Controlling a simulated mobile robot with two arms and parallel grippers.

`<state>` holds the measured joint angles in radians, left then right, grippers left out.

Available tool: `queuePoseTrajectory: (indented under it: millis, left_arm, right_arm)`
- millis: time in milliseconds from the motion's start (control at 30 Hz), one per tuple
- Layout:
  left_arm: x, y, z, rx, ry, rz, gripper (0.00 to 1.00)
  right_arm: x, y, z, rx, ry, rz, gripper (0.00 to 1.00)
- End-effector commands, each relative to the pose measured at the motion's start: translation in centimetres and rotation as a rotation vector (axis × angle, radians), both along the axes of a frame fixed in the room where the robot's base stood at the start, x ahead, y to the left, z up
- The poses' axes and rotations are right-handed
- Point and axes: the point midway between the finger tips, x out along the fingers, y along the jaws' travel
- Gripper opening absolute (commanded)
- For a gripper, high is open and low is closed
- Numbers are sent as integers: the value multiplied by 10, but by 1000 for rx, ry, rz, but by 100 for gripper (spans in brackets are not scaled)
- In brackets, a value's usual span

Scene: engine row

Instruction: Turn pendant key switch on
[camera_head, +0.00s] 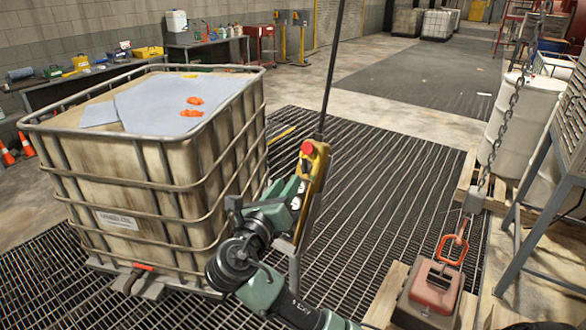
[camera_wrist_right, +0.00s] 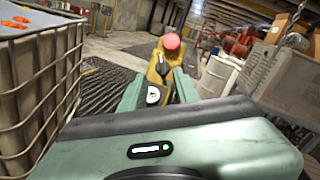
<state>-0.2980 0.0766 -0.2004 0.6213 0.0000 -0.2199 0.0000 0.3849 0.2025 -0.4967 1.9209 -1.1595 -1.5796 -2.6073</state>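The yellow pendant (camera_head: 318,172) hangs upright on a dark cable, with a red mushroom button (camera_head: 307,147) at its top. In the right wrist view the pendant (camera_wrist_right: 158,72) faces me, with the red button (camera_wrist_right: 171,41) above a black knob (camera_wrist_right: 162,63) and a pale round switch with a dark centre (camera_wrist_right: 153,95) lower down. My right gripper (camera_head: 294,195) is at the pendant's face. Its two green fingers (camera_wrist_right: 158,92) stand apart on either side of the lower switch; whether they touch it I cannot tell. My left gripper is not in view.
A caged tank (camera_head: 160,180) stands close on the left. A chain with an orange hook (camera_head: 452,248) hangs over a red-brown block (camera_head: 433,288) on a pallet at right. A white drum (camera_head: 522,115) stands behind. Grated floor (camera_head: 385,170) between is clear.

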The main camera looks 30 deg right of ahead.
Motion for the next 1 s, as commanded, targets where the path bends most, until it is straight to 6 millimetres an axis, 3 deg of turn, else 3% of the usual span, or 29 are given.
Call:
queuePoseTrajectory:
  millis: [433,833,867,967,1000]
  left_arm:
    - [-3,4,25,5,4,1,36]
    - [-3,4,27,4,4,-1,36]
    - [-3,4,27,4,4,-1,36]
    - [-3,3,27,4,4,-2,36]
    - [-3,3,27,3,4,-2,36]
  right_arm:
    - [38,-52,3,-3,3,-2,31]
    - [44,-61,0,1,1,0,31]
    - [44,-61,0,1,1,0,28]
    - [44,-61,0,1,1,0,0]
    - [44,-61,0,1,1,0,0]
